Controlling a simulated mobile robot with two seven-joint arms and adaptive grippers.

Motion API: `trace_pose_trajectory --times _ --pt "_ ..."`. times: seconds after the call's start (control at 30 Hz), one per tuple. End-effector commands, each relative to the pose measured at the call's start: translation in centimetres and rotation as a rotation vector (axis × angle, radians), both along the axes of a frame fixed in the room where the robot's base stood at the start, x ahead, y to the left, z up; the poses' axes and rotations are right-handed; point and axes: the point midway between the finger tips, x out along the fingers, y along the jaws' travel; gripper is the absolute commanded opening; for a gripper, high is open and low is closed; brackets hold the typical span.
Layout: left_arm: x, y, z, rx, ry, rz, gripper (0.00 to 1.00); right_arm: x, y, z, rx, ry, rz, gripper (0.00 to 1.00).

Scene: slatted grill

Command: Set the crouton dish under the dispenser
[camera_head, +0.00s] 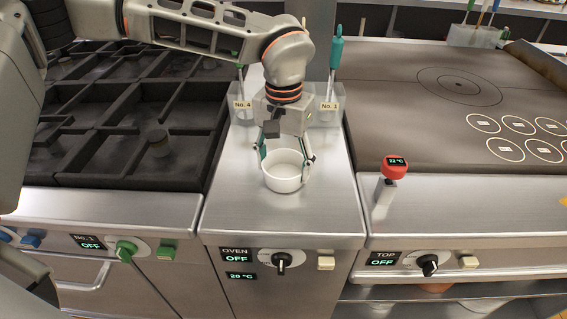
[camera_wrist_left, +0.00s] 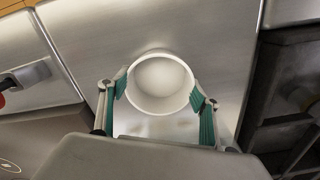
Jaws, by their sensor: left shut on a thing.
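The crouton dish is a round white bowl (camera_head: 283,180), empty inside, upright at the steel counter strip between the two cooktops. I cannot tell whether its base touches the steel. My left gripper (camera_head: 285,163) reaches down from above and is shut on the dish, with one green-padded finger on each side. In the left wrist view the dish (camera_wrist_left: 160,82) sits between the two fingers (camera_wrist_left: 160,97). I cannot make out a dispenser in either view. My right gripper is not in view.
Clear holders labelled No. 4 (camera_head: 243,105) and No. 1 (camera_head: 328,107) hold utensils behind the dish. Black grates (camera_head: 110,150) lie left, a flat hot plate (camera_head: 400,100) right. A red-topped thermometer (camera_head: 395,168) stands at right. The steel in front (camera_head: 285,222) is clear.

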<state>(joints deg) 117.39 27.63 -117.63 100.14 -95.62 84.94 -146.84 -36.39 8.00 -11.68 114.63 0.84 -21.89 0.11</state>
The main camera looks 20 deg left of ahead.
Motion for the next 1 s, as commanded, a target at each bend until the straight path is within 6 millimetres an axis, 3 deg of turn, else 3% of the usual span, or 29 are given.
trace_pose_trajectory --times 0.03,0.07,0.1,0.57,1.0 --pt "0.0 0.0 -0.2 0.0 0.001 0.0 0.38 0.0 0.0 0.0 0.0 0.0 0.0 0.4" --pt "0.0 0.0 -0.2 0.0 0.001 0.0 0.68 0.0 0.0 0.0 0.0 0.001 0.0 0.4" --pt "0.0 0.0 -0.2 0.0 0.001 0.0 0.78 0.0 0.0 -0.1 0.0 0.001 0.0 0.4" --pt "0.0 0.0 0.6 0.0 -0.001 0.001 0.79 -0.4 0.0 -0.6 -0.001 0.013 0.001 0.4" --pt "0.1 0.0 9.0 0.0 -0.004 0.001 0.79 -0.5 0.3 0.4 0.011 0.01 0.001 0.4"
